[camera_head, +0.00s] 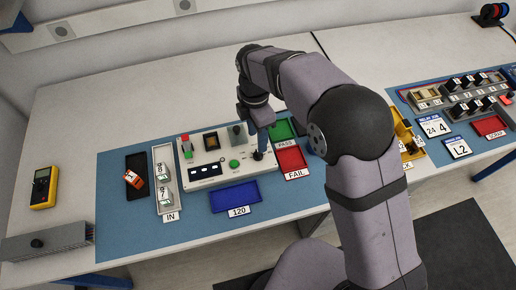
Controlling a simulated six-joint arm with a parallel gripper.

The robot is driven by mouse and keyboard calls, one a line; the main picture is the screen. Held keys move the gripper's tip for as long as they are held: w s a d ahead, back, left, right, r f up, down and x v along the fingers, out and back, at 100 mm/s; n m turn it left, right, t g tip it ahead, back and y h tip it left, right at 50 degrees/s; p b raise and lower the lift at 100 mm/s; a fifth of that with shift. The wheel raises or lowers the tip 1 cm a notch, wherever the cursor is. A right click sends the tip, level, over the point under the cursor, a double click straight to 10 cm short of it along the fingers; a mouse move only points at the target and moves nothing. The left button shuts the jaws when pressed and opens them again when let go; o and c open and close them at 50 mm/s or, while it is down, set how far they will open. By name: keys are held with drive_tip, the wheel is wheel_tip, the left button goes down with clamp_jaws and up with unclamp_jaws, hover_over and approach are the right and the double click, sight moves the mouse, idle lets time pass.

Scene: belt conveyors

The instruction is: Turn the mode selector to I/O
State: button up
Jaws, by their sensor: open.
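The white control panel (202,171) lies on the blue mat, with red and green buttons, a dark display and a small socket-like square. A small black knob (257,156) stands at its right edge; it is probably the mode selector, but its markings are too small to read. My gripper (260,142) points down just above this knob, jaws open. I cannot tell whether the fingers are around the knob or touch it. My arm comes in from the right and covers part of the bench behind.
A green PASS tray (280,130), a red FAIL tray (291,158) and a blue tray (234,196) marked 120 lie close to the panel. The IN rack (163,188) stands to its left.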

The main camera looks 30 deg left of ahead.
sight(258, 155)
drive_tip(key=shift+f, duration=0.15)
drive_tip(key=shift+s+d+f+p, duration=0.1)
drive_tip(key=shift+f+p, duration=0.45)
drive_tip(key=shift+f, duration=1.25)
drive_tip(key=shift+s+d+f+p, duration=0.1)
drive_tip(key=shift+f+p, duration=0.4)
drive_tip(key=shift+f, duration=1.25)
drive_tip(key=c, duration=1)
